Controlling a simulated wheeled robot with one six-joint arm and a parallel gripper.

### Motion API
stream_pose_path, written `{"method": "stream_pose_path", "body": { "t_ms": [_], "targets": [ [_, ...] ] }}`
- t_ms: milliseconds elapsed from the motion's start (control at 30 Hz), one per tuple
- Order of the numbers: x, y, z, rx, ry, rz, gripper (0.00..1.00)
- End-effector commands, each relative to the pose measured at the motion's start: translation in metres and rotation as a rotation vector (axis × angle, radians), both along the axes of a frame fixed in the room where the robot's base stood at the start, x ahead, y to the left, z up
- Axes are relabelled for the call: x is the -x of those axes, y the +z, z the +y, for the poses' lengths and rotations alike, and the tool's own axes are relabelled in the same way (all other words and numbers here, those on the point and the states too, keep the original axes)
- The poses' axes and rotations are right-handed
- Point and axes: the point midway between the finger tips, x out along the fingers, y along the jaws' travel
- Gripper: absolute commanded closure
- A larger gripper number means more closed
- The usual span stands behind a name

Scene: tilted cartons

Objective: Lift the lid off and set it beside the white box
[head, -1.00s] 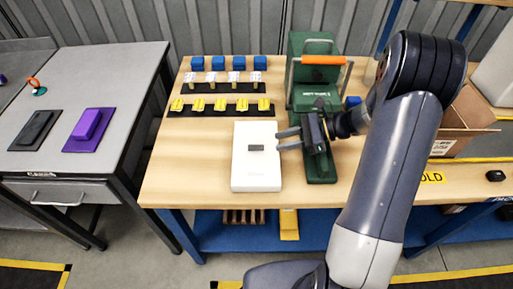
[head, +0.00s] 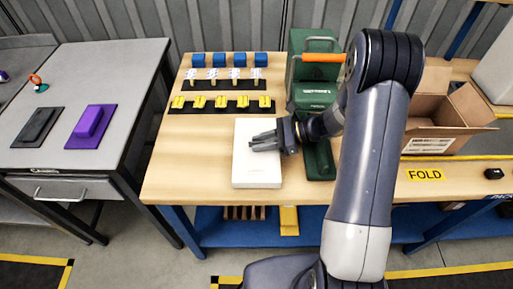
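The white box (head: 256,173) stands on the wooden workbench with its flat white lid (head: 244,128) on top. The lid's small grey handle, seen a second ago, is now hidden by the fingers. My gripper (head: 256,142) reaches in from the right, over the middle of the lid. Its two dark fingers point left, with a gap showing between them. I cannot tell whether they touch the handle or the lid.
Blue, white and yellow items (head: 221,102) stand in rows behind the box. An open carton (head: 444,112) is at right. Bare wood (head: 192,160) lies left of the box.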

Motion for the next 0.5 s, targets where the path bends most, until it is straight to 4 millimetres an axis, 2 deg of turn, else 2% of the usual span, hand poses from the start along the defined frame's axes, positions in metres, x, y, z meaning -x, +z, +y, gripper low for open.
{"method": "stream_pose_path", "body": {
  "t_ms": [33, 267, 500],
  "targets": [
    [0.0, 0.0001, -0.0001, 0.0, 0.0, 0.0, 0.81],
    [0.0, 0.0003, -0.0002, 0.0, 0.0, 0.0, 1.0],
    [0.0, 0.0004, -0.0002, 0.0, 0.0, -0.001, 1.0]
  ]
}}
